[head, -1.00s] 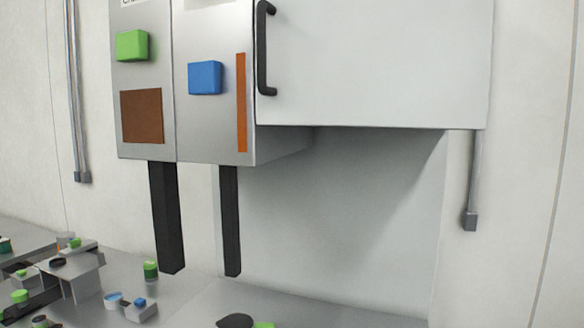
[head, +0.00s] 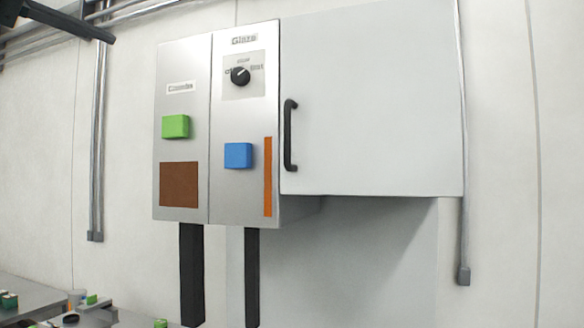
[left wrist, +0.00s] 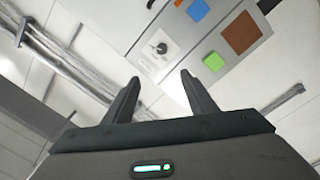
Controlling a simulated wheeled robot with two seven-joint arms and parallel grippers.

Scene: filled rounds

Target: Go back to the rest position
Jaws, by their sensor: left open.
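My left gripper (left wrist: 160,80) shows in the left wrist view, its two dark fingers spread apart with nothing between them. The wall cabinet's control panel lies beyond the fingers, tilted in that view. A dark bar at the top left of the head view looks like part of my left arm; its fingers cannot be made out there. My right gripper is in neither view.
The grey cabinet has a white door (head: 375,105) with a black handle (head: 289,135), a black knob (head: 240,76), a green button (head: 176,126) and a blue button (head: 238,155). Pipes (head: 97,150) run up the wall. A cluttered bench (head: 30,290) is at the lower left.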

